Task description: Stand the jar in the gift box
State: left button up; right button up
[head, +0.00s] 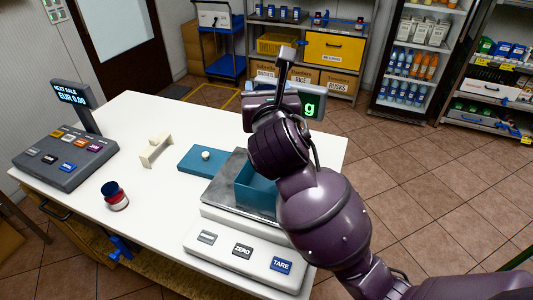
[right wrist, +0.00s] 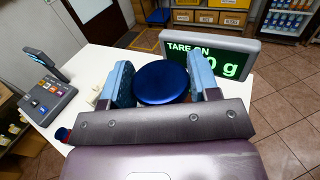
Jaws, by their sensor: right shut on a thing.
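My right gripper (right wrist: 161,88) is shut on a jar (right wrist: 160,84); only its round dark blue lid shows between the blue finger pads in the right wrist view. In the head view my right arm hides the fingers and the held jar. The open teal gift box (head: 257,200) sits on the scale's metal plate, partly behind my arm. I cannot tell how the held jar stands relative to the box, whose inside is mostly hidden. My left gripper is not in view.
The scale (head: 225,240) stands at the table's front right; its display (right wrist: 208,58) reads "TARE ON". Left are a blue-lidded red jar (head: 116,200), a cream stand (head: 156,150) and a till (head: 65,150). Table between is clear.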

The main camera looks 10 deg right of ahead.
pick_arm(q)
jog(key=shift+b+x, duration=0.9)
jog(key=shift+b, duration=0.25)
pick_arm(e)
notch_tip(320, 180, down, 14)
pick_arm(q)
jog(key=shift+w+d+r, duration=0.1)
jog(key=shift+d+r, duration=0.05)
pick_arm(e)
jog(key=shift+w+r, duration=0.1)
jog(key=shift+f, duration=0.6)
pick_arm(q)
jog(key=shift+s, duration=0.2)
